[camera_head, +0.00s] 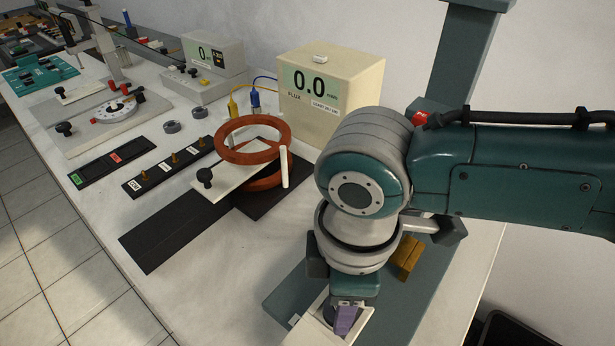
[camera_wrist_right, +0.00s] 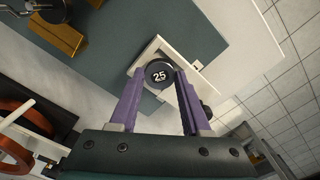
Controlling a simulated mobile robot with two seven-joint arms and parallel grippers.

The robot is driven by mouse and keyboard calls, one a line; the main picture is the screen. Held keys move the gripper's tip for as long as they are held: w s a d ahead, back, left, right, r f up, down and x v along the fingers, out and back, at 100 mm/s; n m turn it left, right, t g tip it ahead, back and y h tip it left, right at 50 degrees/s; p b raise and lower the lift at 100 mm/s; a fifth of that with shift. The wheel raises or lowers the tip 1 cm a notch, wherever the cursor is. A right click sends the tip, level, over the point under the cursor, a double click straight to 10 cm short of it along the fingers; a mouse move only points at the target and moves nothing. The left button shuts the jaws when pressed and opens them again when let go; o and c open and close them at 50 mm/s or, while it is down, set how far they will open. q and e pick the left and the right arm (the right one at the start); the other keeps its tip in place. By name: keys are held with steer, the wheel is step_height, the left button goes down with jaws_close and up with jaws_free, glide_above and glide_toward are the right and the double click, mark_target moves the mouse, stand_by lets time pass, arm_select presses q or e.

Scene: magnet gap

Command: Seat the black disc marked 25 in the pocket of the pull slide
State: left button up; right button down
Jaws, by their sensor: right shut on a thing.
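The black disc marked 25 (camera_wrist_right: 160,76) is between the purple fingertips of my right gripper (camera_wrist_right: 160,73), which is shut on it. The number faces the wrist camera. A white slide (camera_wrist_right: 144,57) with raised edges lies around or just under the disc. I cannot tell whether the disc rests in its pocket or hangs above it. In the head view my right gripper (camera_head: 345,318) is low at the bottom edge, over the white slide (camera_head: 361,330). The disc there is mostly hidden by the fingers. My left gripper is not in view.
Brass blocks (camera_head: 406,258) stand on the teal plate (camera_head: 424,283) beside my right wrist. Red coil rings (camera_head: 253,156) on a black base and a cream meter box (camera_head: 329,115) reading 0.0 stand further back. The bench's front left strip is clear.

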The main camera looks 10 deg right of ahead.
steer(key=shift+f, duration=0.15)
steer(key=shift+c, duration=1.4)
jaws_free()
steer(key=c, duration=0.5)
step_height(320, 180, up, 5)
steer(key=p, duration=0.5)
steer(key=shift+f, duration=0.2)
steer(key=shift+o, duration=0.2)
